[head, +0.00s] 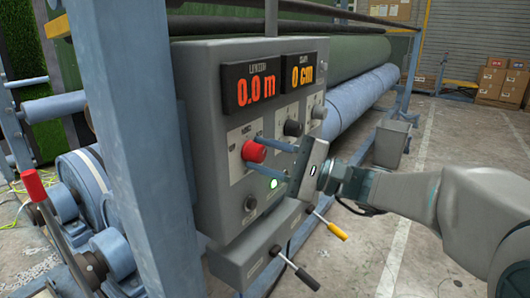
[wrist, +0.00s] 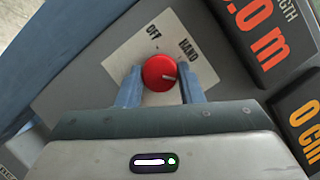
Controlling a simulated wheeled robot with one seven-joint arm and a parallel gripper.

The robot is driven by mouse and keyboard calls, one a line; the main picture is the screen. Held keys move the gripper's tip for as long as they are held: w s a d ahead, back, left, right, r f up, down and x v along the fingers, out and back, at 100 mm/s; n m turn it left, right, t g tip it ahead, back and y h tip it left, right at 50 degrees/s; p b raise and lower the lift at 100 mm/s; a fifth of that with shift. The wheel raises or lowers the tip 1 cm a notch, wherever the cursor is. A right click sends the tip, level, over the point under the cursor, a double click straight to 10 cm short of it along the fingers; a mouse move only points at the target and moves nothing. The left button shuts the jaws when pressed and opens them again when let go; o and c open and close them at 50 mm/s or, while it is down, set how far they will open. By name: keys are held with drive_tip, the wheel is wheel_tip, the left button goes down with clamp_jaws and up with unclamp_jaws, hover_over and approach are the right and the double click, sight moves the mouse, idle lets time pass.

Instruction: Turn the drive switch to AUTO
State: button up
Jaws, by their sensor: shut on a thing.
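The drive switch is a red round knob (head: 252,151) on a white label plate of the grey control panel. It also shows in the wrist view (wrist: 158,70), with OFF and HAND printed on the plate (wrist: 125,55). The pale mark on the knob points right in the wrist view, past the HAND word. No AUTO word is visible; my right finger and palm cover part of the plate. My gripper (head: 262,154) reaches in from the right, with one blue-grey finger on each side of the knob. It is shut on the knob.
The panel (head: 205,95) has orange displays reading 0.0 m and 0 cm above, a dark knob (head: 292,128) to the right and a lit green button (head: 273,184) below. Black-handled (head: 306,279) and yellow-handled (head: 330,228) levers jut out underneath. A blue post (head: 135,130) stands left.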

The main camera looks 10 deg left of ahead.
drive_tip(key=shift+m+t, duration=0.6)
drive_tip(key=shift+m, duration=0.7)
drive_tip(key=o, duration=1)
drive_tip(key=shift+c, duration=0.2)
drive_tip(key=p+v, duration=0.1)
drive_tip(key=v, duration=1.3)
drive_tip(key=shift+f, duration=0.35)
drive_tip(key=shift+a, duration=0.15)
